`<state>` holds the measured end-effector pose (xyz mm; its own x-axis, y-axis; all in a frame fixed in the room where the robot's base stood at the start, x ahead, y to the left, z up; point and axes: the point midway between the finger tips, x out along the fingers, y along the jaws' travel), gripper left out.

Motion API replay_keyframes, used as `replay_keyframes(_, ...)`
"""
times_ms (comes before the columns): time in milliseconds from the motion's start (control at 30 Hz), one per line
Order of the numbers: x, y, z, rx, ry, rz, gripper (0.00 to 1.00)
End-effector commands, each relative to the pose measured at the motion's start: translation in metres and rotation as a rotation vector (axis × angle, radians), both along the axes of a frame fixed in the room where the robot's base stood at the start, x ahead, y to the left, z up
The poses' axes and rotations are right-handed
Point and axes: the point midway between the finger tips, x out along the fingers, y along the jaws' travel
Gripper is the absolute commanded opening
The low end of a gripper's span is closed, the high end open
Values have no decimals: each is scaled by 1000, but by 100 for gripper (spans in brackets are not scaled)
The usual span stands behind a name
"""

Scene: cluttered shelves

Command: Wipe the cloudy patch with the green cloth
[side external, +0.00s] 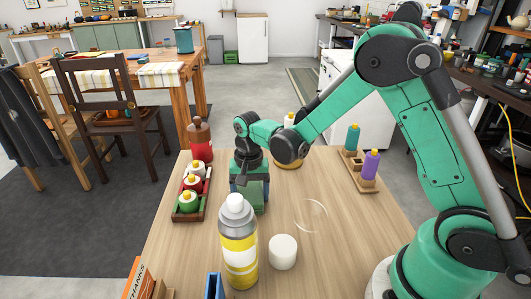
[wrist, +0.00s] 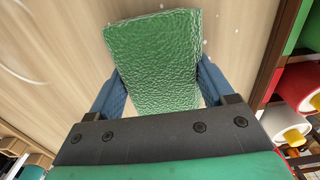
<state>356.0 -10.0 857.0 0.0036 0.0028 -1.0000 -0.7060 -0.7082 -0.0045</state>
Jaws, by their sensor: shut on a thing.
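The green cloth (wrist: 155,58) is a textured block-like pad between the two blue fingers of my gripper (wrist: 161,82) in the wrist view. My gripper (side external: 249,188) is shut on it, low over the wooden table in the side external view. I cannot tell whether the cloth touches the table. The cloudy patch (side external: 311,215) is a faint whitish ring on the tabletop, to the right of my gripper. A pale arc of it shows at the left edge of the wrist view (wrist: 14,76). Small white specks lie near the cloth in the wrist view.
A yellow spray can (side external: 238,245) and a white cylinder (side external: 283,252) stand in front. A crate (side external: 176,214) of small bottles and a red-brown bottle (side external: 200,140) are left. A wooden holder (side external: 358,178) with two bottles is right.

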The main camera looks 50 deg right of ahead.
Motion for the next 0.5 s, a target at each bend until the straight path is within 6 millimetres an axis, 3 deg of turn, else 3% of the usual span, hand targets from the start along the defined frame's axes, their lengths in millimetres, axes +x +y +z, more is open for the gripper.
replay_keyframes(500,-20,21,1,0,0,2,16)
